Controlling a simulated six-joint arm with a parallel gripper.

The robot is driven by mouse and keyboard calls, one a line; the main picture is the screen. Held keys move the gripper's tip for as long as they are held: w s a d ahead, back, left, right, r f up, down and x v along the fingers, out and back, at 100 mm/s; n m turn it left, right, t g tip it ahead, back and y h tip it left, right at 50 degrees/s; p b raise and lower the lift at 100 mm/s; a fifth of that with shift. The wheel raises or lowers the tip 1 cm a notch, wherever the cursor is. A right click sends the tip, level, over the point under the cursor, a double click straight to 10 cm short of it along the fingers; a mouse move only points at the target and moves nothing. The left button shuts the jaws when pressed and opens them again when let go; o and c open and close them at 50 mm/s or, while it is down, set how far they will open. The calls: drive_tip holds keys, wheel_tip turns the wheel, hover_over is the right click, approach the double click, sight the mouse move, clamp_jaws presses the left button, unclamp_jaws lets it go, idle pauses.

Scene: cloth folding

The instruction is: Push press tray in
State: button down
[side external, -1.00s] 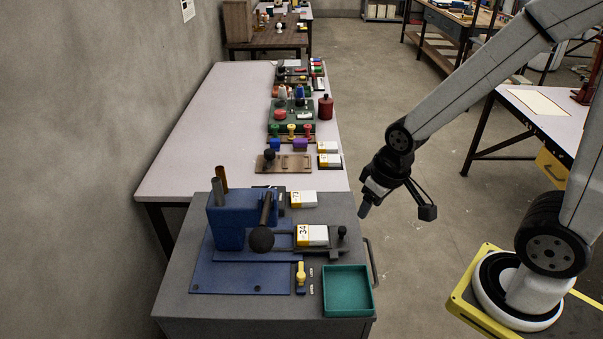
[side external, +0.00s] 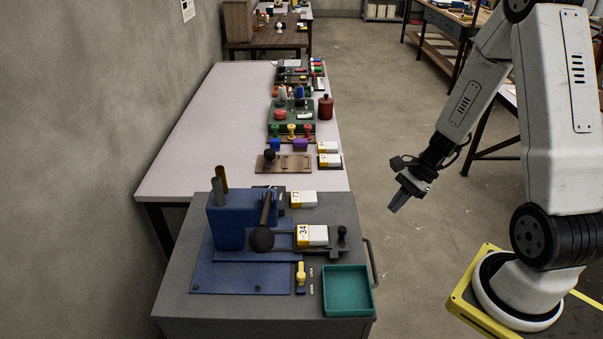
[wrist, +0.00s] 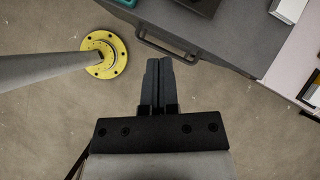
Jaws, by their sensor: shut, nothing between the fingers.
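The blue press (side external: 226,222) stands on the grey cabinet, with a dark round-ended lever (side external: 262,238) in front of it. The press tray (side external: 337,252) is a dark slide with a small black knob (side external: 342,231), sticking out to the right of the press. A white and yellow block marked 34 (side external: 311,235) sits on it. My gripper (side external: 397,202) is shut and empty, over the floor to the right of the cabinet, apart from the tray. In the wrist view the closed fingers (wrist: 158,64) point toward the cabinet's handle (wrist: 168,42).
A teal open bin (side external: 347,290) and a yellow lock switch (side external: 300,274) are on the cabinet's front part. Another white and yellow block (side external: 303,199) lies behind the tray. The cabinet handle (side external: 373,262) juts out at right. The floor around my gripper is clear.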

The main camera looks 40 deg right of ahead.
sight(305, 232)
drive_tip(key=d+m+t, duration=0.1)
drive_tip(key=d+f+m, duration=0.1)
drive_tip(key=m, duration=0.1)
drive_tip(key=d+m+t, duration=0.1)
drive_tip(key=d, duration=0.1)
drive_tip(key=shift+w+f+m+t+y, duration=0.2)
drive_tip(key=shift+w+m+t+y, duration=0.1)
drive_tip(key=shift+y, duration=0.1)
drive_tip(key=x, duration=0.7)
drive_tip(key=a+r+x, duration=0.1)
drive_tip(key=x, duration=0.3)
drive_tip(key=shift+w+a+f, duration=0.15)
drive_tip(key=shift+w+f, duration=0.05)
drive_tip(key=shift+w, duration=0.15)
drive_tip(key=shift+w+a, duration=0.55)
drive_tip(key=shift+a, duration=0.2)
drive_tip(key=w+a, duration=0.7)
drive_tip(key=shift+w+a, duration=0.35)
